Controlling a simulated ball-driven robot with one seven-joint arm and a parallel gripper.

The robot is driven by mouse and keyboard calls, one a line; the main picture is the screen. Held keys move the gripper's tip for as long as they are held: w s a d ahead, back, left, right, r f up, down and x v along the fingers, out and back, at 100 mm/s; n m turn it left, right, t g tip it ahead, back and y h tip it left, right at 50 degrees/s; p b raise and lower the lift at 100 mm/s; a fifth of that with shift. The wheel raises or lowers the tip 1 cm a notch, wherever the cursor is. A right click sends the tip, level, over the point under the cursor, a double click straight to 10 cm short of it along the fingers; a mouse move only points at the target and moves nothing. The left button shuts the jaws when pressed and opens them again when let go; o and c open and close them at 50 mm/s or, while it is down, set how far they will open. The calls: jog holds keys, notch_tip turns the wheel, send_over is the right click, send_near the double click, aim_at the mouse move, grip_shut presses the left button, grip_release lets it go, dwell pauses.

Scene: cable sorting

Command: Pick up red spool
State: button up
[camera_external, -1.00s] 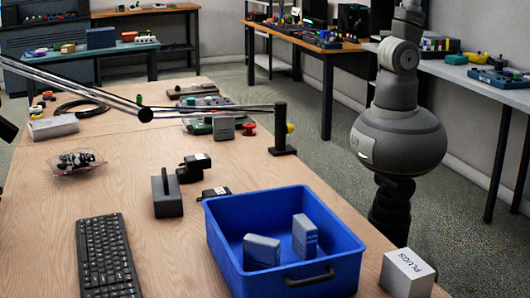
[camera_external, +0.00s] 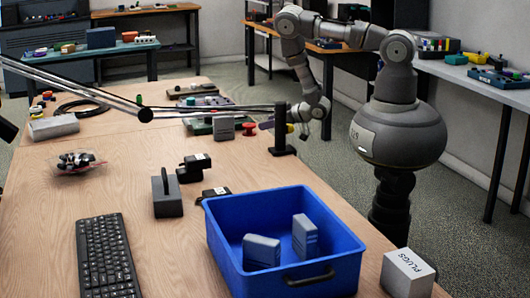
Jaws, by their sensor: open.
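The red spool (camera_external: 249,129) is small and sits on the wooden table beside a grey box, left of the black post. My gripper (camera_external: 270,124) is at the table's right edge, to the right of the spool and apart from it. It is open and empty. The post hides part of it, and its fingers are small and hard to make out.
The black post (camera_external: 281,128) and the thin dark bars of a stand cross in front of the spool area. A grey box (camera_external: 223,128) stands just left of the spool. A blue bin (camera_external: 285,240), black adapters (camera_external: 194,167) and a keyboard (camera_external: 105,255) are nearer.

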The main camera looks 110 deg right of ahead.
aim_at(254, 125)
jog(key=shift+s+f, duration=0.1)
jog(key=shift+s, duration=0.15)
jog(key=b+x, duration=0.1)
jog(key=x, duration=0.4)
jog(key=b+x, duration=0.1)
jog(key=x, duration=0.2)
jog(key=shift+d+r+b, duration=0.1)
jog(key=shift+r+b, duration=0.2)
jog(key=shift+r, duration=0.05)
jog(key=c, duration=1.1)
jog(key=shift+r, duration=0.15)
